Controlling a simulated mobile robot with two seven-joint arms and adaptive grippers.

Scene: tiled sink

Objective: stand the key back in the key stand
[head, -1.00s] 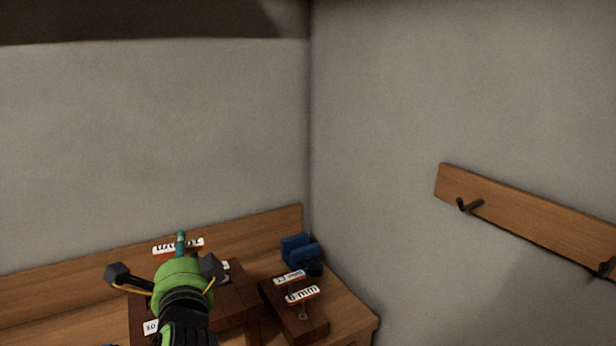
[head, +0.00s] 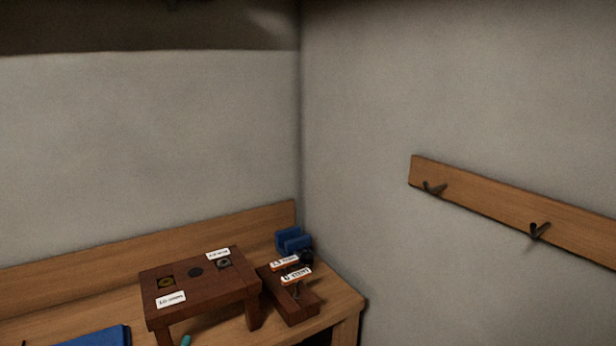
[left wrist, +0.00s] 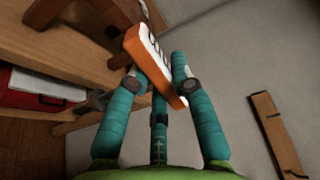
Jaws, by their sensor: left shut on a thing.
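The key is in the left wrist view, where its orange handle with a white label (left wrist: 157,62) lies tilted between the teal fingers of my left gripper (left wrist: 156,74). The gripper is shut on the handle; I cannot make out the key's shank. In the head view only a teal fingertip (head: 186,341) shows at the bottom edge, in front of the wooden table-like stand. A low dark block (head: 291,309), which looks like the key stand, holds two upright keys with white-and-orange labels (head: 296,275). My right gripper is not in view.
The larger brown stand (head: 205,292) has round holes and white labels on top, left of the low block. A blue holder (head: 292,241) stands behind. A blue object (head: 97,337) lies at the bottom left. A hook rail (head: 480,203) is on the right wall.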

